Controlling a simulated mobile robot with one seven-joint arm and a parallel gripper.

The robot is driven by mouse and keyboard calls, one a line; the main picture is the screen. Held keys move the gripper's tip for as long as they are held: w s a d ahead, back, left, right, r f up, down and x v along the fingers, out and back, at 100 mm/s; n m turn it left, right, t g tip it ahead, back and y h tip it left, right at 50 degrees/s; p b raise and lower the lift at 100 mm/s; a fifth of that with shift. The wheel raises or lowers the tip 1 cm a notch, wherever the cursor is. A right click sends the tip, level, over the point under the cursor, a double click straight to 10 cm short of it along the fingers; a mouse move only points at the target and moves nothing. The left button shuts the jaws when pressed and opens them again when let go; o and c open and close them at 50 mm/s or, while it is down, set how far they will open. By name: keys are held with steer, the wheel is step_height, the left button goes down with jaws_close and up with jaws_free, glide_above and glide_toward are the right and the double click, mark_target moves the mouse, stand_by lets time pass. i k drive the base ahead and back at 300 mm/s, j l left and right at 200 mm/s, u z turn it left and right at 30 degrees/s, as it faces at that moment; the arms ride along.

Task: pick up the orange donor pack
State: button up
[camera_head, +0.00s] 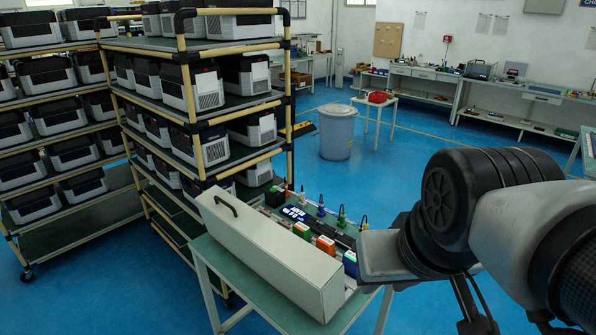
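The orange donor pack (325,244) stands upright on the small green-topped table, behind the long beige cover with a black handle. It sits between a green pack (301,230) and a blue pack (350,264); the cover hides its lower front. My arm reaches in from the right, its wrist just right of the blue pack. Dark slim parts of my gripper (474,312) seem to show below the wrist at the bottom edge, right of the packs and apart from them. Its fingertips are not clear, so I cannot tell its opening.
The beige cover (262,255) fills the table's front. Several colored connectors (320,208) stand behind the packs. A tall rack (190,125) of white-and-black units is close on the left. A grey bin (337,133) and a stool with a red item (378,97) stand farther back; blue floor is open between.

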mark_target(325, 245)
steer(key=i+l+u, duration=0.1)
steer(key=u, duration=0.25)
steer(key=l+u, duration=0.25)
steer(key=u, duration=0.15)
steer(key=i+l+u, duration=0.1)
steer(key=l+u, duration=0.6)
steer(key=l, duration=1.65)
steer(key=k+u, duration=0.05)
